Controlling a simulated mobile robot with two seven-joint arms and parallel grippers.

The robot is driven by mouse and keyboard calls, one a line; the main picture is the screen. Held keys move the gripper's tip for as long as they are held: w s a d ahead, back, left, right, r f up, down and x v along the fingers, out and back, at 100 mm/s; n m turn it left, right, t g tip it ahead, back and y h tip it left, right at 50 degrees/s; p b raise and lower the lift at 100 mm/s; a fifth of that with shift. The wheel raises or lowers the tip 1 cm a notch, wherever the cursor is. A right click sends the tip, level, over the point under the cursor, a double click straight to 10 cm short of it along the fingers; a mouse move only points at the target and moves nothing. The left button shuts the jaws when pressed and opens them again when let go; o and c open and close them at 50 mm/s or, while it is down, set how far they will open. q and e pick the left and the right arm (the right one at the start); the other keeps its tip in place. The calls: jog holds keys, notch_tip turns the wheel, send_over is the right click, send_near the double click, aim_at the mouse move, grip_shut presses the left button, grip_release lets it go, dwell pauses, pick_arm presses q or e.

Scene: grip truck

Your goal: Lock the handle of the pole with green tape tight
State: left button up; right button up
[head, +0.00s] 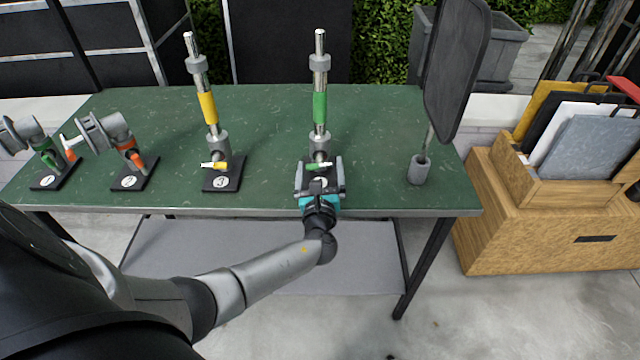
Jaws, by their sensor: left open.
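The pole with green tape (320,106) stands upright on the green table, right of the middle, with a grey collar near its top. Its green-and-white handle (317,166) is at the pole's foot, pointing left. My left gripper (320,181) is open at the front of this pole's base, its fingers pointing at the pole just below the handle. The gripper covers most of the base, and I cannot tell whether it touches the handle. My right gripper is not in view.
A pole with yellow tape (208,107) stands to the left, with two grey clamps (107,131) (33,139) on bases further left. A dark panel (456,70) in a grey holder (419,170) stands right. The table (265,120) between the poles is clear.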

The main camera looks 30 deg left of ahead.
pick_arm(q)
jog(key=p+v, duration=0.1)
jog(key=v, duration=1.4)
jog(key=shift+a, duration=0.1)
jog(key=s+a+f+n+g+h+b, duration=0.15)
jog(key=s+f+n+g, duration=0.35)
jog(key=f, duration=0.8)
jog(key=s+a+f+n+g+h, duration=0.1)
jog(key=s+f+n+g+h, duration=0.2)
jog(key=s+f, duration=0.65)
jog(key=s+d+f+n+g+h+b, duration=0.1)
jog(key=s+d+f+n+g+h, duration=0.1)
jog(key=s+f+n, duration=0.6)
jog(key=s+d+f+n+g+h+b, duration=0.1)
jog(key=s+d+f+n+g+h, duration=0.2)
jog(key=s+f+n, duration=0.5)
jog(key=s+d+f+g, duration=0.1)
jog(key=s+d, duration=0.1)
jog(key=s, duration=0.2)
jog(key=shift+f, duration=0.15)
jog(key=shift+s+d+f+n, duration=0.1)
jog(key=shift+s+d+n, duration=0.1)
jog(key=shift+s+n, duration=0.35)
jog(key=shift+c, duration=0.2)
